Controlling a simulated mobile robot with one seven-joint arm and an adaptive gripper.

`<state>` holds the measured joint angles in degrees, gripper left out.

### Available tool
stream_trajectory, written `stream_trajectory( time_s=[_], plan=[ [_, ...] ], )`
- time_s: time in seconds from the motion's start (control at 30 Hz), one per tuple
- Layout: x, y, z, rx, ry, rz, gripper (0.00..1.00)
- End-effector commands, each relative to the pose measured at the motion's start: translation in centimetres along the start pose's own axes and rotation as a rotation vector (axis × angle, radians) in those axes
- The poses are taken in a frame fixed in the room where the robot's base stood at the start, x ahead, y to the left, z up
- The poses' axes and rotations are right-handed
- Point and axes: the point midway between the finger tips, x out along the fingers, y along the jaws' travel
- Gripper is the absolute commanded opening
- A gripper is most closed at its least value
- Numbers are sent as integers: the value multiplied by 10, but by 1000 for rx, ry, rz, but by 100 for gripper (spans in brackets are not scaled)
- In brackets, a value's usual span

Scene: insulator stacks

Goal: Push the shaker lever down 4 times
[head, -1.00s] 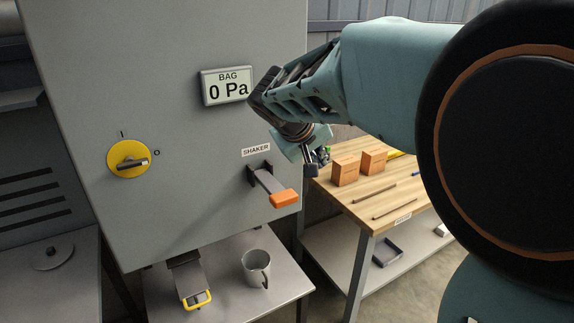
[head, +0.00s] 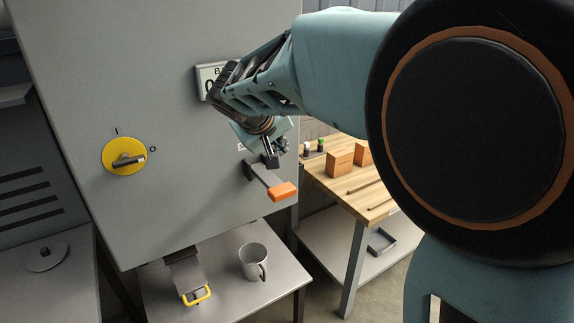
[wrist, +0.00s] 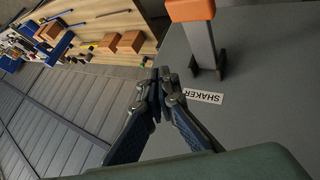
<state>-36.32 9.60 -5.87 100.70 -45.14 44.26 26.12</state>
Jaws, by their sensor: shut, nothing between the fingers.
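The shaker lever (head: 267,178) sticks out from the grey cabinet front and ends in an orange handle (head: 283,191). In the wrist view the orange handle (wrist: 190,9) is at the top edge, partly cut off, and the SHAKER label (wrist: 203,97) is beside the lever's base. My gripper (head: 272,160) is shut and empty. In the head view it appears just above the lever and hides most of the label. In the wrist view its closed fingertips (wrist: 159,76) are apart from the lever.
A yellow rotary switch (head: 124,156) is on the cabinet at left. My arm partly covers the BAG display (head: 205,82). A wooden table (head: 335,186) with orange boxes (head: 340,158) stands at right.

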Motion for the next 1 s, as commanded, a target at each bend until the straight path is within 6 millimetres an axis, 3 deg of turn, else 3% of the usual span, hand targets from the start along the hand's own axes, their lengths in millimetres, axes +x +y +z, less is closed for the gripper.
stream_trajectory(
  time_s=[0.53,1.0],
  plan=[
    [51,-37,37,0,-1,-1,0],
    [57,-42,42,0,0,0,0]
  ],
)
